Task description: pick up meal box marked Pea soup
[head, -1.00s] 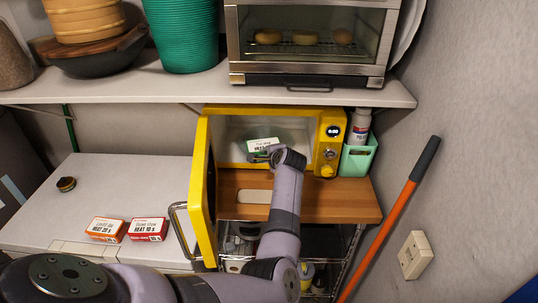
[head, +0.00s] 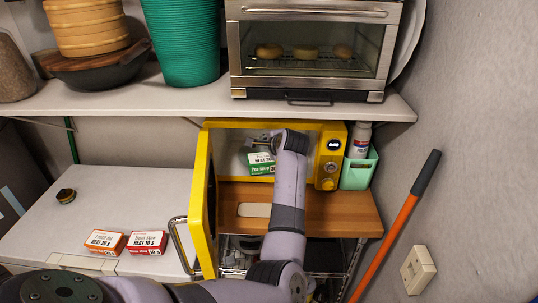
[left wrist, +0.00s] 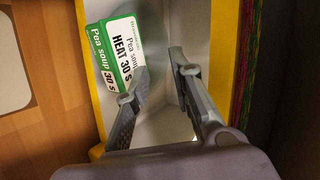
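The green and white meal box marked Pea soup (head: 260,163) is inside the open yellow microwave. In the left wrist view the box (left wrist: 113,58) is at upper left, its "Pea soup HEAT 30 s" label readable. My left gripper (head: 260,141) reaches into the microwave and appears just above the box in the head view. In the left wrist view the gripper (left wrist: 161,68) is open, with nothing between its fingers. The box lies beside the left-hand finger, which overlaps its edge; I cannot tell whether they touch. My right gripper is not in view.
The yellow microwave door (head: 203,205) stands open to the left of my arm. Two other meal boxes, orange (head: 105,242) and red (head: 147,242), lie on the white worktop (head: 130,195). A mint-green holder (head: 357,172) stands right of the microwave. A shelf (head: 160,101) runs above.

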